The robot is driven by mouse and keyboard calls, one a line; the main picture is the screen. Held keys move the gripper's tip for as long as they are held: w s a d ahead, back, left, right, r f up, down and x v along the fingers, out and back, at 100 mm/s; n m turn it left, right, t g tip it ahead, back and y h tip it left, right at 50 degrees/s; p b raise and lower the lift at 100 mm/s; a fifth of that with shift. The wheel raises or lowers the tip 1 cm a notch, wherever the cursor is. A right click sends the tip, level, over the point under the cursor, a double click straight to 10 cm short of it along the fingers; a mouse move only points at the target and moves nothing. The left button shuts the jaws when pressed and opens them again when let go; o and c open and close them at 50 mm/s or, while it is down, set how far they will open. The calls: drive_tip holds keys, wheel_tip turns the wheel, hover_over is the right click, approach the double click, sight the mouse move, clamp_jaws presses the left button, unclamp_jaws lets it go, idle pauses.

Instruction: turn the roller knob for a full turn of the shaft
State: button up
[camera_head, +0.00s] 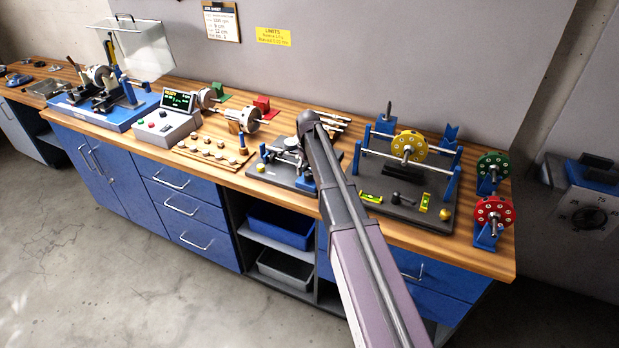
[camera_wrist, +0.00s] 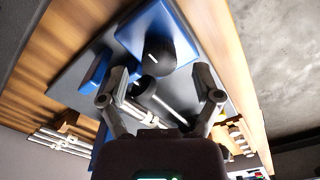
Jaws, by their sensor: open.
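In the wrist view a black round part with a white mark (camera_wrist: 157,60), which looks like the roller knob, sits at a blue block (camera_wrist: 165,30). A dark cylinder (camera_wrist: 145,87) and a bright metal shaft (camera_wrist: 168,108) lie close to it. My gripper (camera_wrist: 160,97) is open, its two fingers spread on either side of the dark cylinder and shaft. I cannot tell whether the fingers touch anything. In the head view the grey fixture plate (camera_head: 268,173) stands mid-bench, and my arm hides its right part, the knob and my gripper.
Left of the fixture are a wooden tray with several pegs (camera_head: 208,152), a control box (camera_head: 168,125) and a blue-based balancing machine (camera_head: 100,112). To the right stands a dark plate with a yellow rotor (camera_head: 409,146). Green (camera_head: 493,166) and red (camera_head: 493,211) rotors stand at the bench's right end.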

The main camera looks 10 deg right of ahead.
drive_tip(key=shift+f+b, duration=0.5)
drive_tip(key=shift+f, duration=0.3)
clamp_jaws()
